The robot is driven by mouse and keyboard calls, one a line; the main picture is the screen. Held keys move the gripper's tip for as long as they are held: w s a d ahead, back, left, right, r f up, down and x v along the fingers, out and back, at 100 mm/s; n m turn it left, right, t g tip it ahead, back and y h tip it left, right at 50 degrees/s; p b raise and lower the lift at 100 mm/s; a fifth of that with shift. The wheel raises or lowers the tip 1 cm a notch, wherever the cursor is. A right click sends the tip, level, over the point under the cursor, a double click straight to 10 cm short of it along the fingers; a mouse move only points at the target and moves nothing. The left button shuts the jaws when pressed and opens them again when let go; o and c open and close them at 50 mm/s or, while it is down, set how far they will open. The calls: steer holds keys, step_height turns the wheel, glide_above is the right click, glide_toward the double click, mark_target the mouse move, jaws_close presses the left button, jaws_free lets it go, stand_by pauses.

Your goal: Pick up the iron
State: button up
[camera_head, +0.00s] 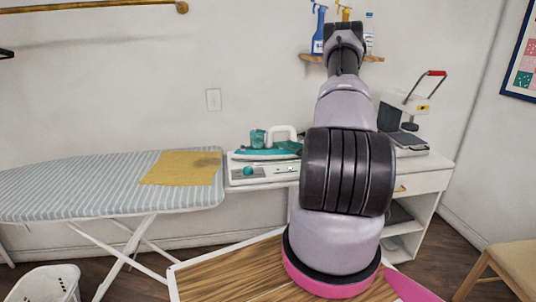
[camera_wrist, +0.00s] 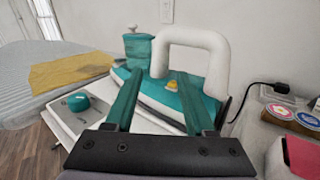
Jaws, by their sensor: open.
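The iron (camera_head: 270,154) has a teal body, a teal tank and a white loop handle. It rests on a white base station with a teal knob (camera_head: 248,171), on the white cabinet's top, left of my arm. In the wrist view the iron's handle (camera_wrist: 219,48) rises behind my gripper (camera_wrist: 162,80). My gripper is open, its two fingers apart with nothing held between them. The fingers overlap the iron's body in the picture; I cannot tell whether they touch it. In the head view my arm hides the gripper.
A striped ironing board (camera_head: 95,188) with a yellow cloth (camera_head: 180,168) stands at left. A heat press (camera_head: 405,112) stands on the cabinet's right. A shelf (camera_head: 312,57) with bottles is on the wall. Round tins (camera_wrist: 280,116) and a black plug (camera_wrist: 279,88) lie right of the iron.

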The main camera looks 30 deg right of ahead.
mark_target(275, 148)
steer(key=x, duration=0.7)
steer(key=shift+w+r, duration=0.2)
steer(key=shift+w, duration=0.25)
jaws_close()
stand_by(1.0)
